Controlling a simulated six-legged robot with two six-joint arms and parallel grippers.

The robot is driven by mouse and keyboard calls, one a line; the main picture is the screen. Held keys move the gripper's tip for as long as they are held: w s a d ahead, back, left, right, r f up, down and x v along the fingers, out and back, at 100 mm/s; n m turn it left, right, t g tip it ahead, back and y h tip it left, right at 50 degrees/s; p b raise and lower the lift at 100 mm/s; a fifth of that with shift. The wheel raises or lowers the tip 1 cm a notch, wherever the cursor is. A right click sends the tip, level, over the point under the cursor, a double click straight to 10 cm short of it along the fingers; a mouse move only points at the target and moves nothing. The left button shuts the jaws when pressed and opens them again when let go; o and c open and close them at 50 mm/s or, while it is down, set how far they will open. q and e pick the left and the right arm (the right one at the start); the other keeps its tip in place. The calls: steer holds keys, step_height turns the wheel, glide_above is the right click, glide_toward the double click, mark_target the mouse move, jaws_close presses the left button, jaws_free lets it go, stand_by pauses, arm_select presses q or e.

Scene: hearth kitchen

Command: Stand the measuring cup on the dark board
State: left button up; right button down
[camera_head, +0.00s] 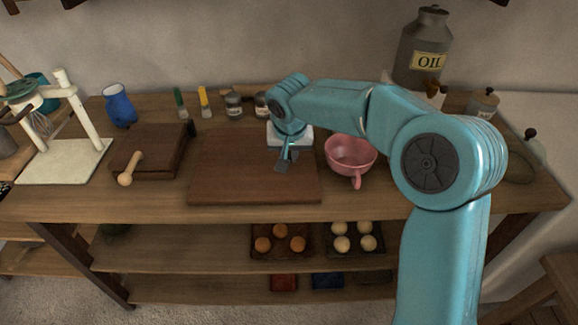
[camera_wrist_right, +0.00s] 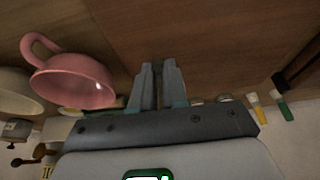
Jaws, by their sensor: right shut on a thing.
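A pink cup with a side handle, which I take as the measuring cup (camera_head: 350,152), stands upright on the counter just right of the dark board (camera_head: 235,178). The cup also shows in the right wrist view (camera_wrist_right: 75,82), left of my fingers and apart from them. The flat brown board lies on the counter and looks bare apart from my gripper over it. My right gripper (camera_head: 284,163) is low over the board's right half. Its fingers (camera_wrist_right: 158,85) are close together; what they hold is too small or hidden to make out. My left gripper is not in view.
Left of the board stands a thick dark block (camera_head: 150,160) with a wooden pestle-like tool (camera_head: 128,170) on it. A blue jug (camera_head: 120,106), small jars (camera_head: 234,105) and an oil can (camera_head: 424,50) stand behind. Eggs lie on the shelf below.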

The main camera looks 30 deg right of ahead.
step_height(320, 180, down, 4)
steer(key=shift+s, duration=0.1)
steer(key=shift+b, duration=0.3)
steer(key=c, duration=1.6)
jaws_free()
steer(key=shift+f, duration=0.15)
steer(key=o, duration=0.5)
steer(key=shift+c, duration=0.2)
